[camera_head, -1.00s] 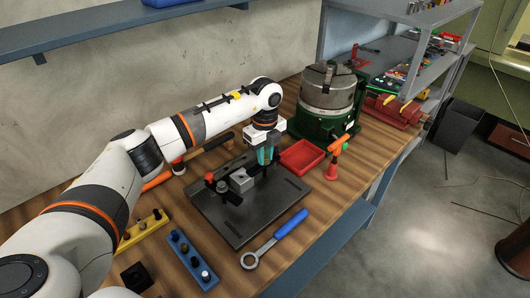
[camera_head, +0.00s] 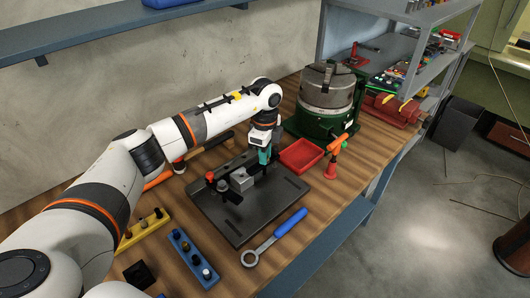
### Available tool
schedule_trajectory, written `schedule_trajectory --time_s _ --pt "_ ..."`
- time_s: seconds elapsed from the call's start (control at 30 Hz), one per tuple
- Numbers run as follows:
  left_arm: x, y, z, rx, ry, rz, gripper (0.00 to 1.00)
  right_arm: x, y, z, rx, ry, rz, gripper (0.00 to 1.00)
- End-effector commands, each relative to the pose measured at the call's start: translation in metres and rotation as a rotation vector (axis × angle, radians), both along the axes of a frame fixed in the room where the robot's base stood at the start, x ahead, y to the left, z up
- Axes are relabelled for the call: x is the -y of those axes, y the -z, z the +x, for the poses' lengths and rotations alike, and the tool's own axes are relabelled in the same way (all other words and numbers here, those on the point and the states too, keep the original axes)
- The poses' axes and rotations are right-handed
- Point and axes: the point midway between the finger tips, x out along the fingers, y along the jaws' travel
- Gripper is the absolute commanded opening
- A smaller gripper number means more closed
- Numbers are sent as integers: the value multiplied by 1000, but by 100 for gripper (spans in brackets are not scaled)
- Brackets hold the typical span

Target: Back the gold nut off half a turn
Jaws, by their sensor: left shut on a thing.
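My left gripper (camera_head: 264,156) points down at the far right part of the black fixture plate (camera_head: 240,223), beside the grey block (camera_head: 241,180). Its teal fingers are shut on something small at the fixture. The gold nut itself cannot be made out; the fingers and wrist cover that spot, and it fits being the thing between them. A red-knobbed clamp (camera_head: 210,177) stands on the plate left of the block. My right gripper is not in view.
A red tray (camera_head: 301,155) and an orange-handled tool (camera_head: 335,156) stand just right of the gripper. A blue-handled ring wrench (camera_head: 273,238) lies in front of the plate. Blue (camera_head: 193,261) and yellow (camera_head: 143,231) peg strips lie at left. A green-based rotary chuck (camera_head: 325,100) stands behind.

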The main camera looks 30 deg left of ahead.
Motion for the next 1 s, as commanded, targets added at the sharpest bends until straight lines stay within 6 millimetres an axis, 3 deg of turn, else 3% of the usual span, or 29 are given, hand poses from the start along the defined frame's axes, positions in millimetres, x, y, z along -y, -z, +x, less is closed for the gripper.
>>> schedule_trajectory --time_s 0.27,0.3,0.43,0.77,1.0 --pt "-1 -2 1 5 -1 1 0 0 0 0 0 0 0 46" --pt "-1 -2 1 5 -1 1 24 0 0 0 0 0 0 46" --pt "-1 -1 1 4 -1 1 43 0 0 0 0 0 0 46" --pt "0 -8 1 3 0 0 43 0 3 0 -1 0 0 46" --pt "0 -52 1 8 0 1 43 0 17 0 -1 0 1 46"
